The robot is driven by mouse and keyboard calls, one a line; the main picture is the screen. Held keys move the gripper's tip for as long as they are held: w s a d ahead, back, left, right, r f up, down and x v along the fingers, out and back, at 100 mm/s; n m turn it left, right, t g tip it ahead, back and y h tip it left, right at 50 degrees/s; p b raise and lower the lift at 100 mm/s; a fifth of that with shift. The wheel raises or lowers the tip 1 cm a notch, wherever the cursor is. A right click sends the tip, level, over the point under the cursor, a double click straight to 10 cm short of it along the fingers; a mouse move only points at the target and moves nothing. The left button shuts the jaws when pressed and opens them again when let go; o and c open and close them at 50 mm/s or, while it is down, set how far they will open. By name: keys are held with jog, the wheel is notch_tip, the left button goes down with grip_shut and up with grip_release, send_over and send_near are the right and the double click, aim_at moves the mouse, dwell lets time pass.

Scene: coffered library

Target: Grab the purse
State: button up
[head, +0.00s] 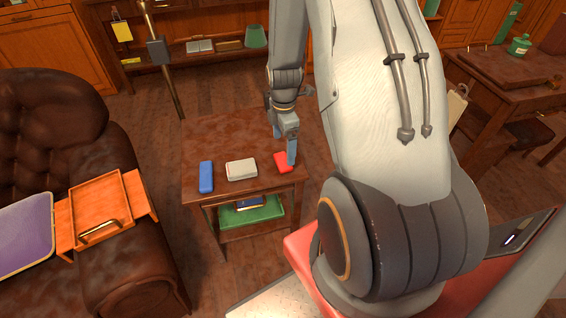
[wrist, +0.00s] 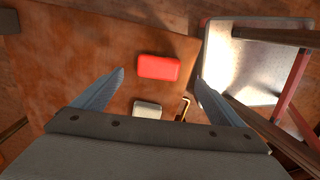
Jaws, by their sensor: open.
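Three small rounded cases lie in a row on a small brown table (head: 215,133): a blue one (head: 206,176), a pale grey one (head: 241,169) and a red one (head: 283,162). I cannot tell for sure which is the purse. My gripper (head: 291,160) is open over the table's right side, by the red case, and partly covers it in the head view. In the wrist view the red case (wrist: 158,67) shows between my two spread blue fingers, with nothing held. The pale case (wrist: 147,109) is partly hidden behind the gripper body there.
A dark leather sofa (head: 40,120) at left carries an orange tray (head: 100,208). A desk (head: 500,72) stands at right. The table's rear is clear.

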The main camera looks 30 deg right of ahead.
aim_at(283, 160)
jog(key=shift+w+f+p, duration=0.15)
jog(key=shift+f+p, duration=0.4)
jog(key=shift+f, duration=2.8)
jog(key=c, duration=1.2)
jog(key=shift+o, duration=0.2)
jog(key=shift+r, duration=0.1)
